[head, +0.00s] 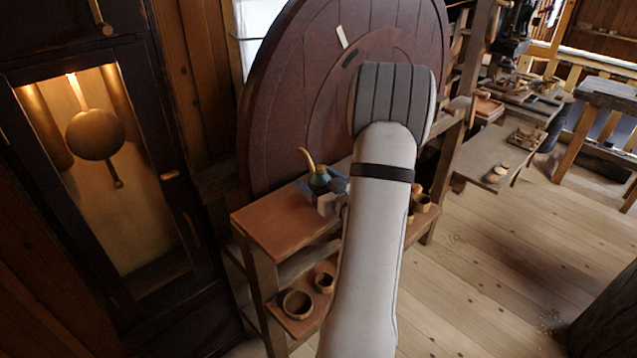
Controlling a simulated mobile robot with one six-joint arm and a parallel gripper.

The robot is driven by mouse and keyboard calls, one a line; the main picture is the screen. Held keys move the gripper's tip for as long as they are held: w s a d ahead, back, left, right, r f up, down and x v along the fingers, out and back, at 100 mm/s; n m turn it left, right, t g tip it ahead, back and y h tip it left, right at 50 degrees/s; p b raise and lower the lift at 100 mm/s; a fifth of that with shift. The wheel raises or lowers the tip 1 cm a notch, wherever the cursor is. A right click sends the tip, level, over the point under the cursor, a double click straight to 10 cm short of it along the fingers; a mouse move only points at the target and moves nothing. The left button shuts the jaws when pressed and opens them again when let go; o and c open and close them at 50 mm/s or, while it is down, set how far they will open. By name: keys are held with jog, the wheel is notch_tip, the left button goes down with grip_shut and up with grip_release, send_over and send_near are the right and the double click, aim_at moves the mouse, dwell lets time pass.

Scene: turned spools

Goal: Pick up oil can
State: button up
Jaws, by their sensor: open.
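The oil can (319,179) stands on the upper shelf of a wooden bench. It has a small green body and a curved yellow spout that rises to the left. My gripper (320,188) is open, low at the shelf and right beside the can. Its grey-blue parts show in front of the can and to its right. The can's lower part is hidden by the gripper. My pale arm hides much of the gripper and the shelf to the right. I cannot tell whether the fingers touch the can.
The bench's upper shelf (268,222) is bare at its left end. Bowls (298,304) sit on the lower shelf. A large round wooden disc (285,120) stands behind the bench. A dark clock case (150,215) is at the left. Open floor (480,270) lies at the right.

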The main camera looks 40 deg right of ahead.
jog(key=shift+c, duration=0.3)
jog(key=c, duration=1.1)
jog(key=shift+r, duration=0.1)
notch_tip(320, 180, up, 10)
jog(key=shift+f+b, duration=0.1)
jog(key=shift+b, duration=0.6)
